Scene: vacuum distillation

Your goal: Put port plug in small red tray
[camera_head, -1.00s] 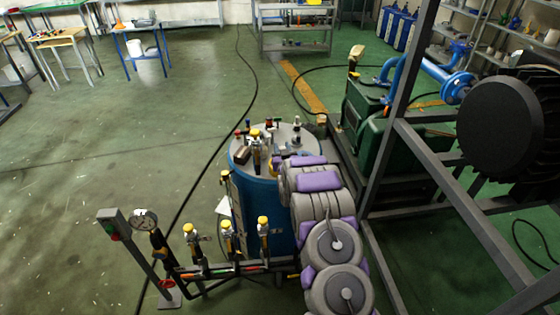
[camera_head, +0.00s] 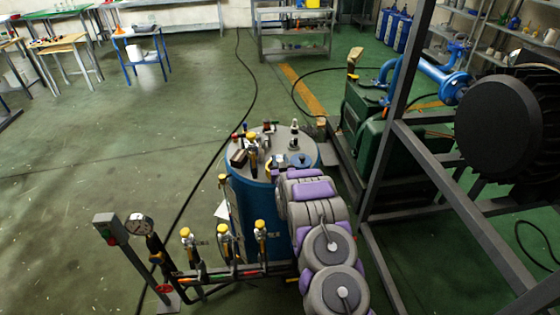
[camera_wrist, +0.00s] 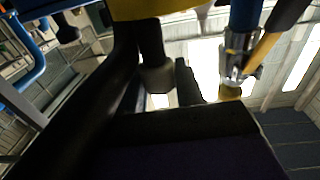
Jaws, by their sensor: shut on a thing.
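In the wrist view my gripper (camera_wrist: 158,82) has its dark fingers closed around a dark grey, rounded piece (camera_wrist: 155,76), which looks like the port plug; the view is dim and its shape is hard to make out. In the head view my grey and purple arm reaches forward to the near right edge of a blue tank (camera_head: 250,205), and my gripper is hidden behind it. The tank's grey lid (camera_head: 268,142) carries several fittings, one with a yellow cap (camera_head: 251,136). I cannot make out a small red tray in either view.
A pipe manifold with yellow-capped valves (camera_head: 223,230) and a gauge (camera_head: 140,225) stands left of my arm. A dark metal frame (camera_head: 440,165) and green machine (camera_head: 365,125) are at the right. A blue-legged table (camera_head: 140,32) stands far left. The green floor left is open.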

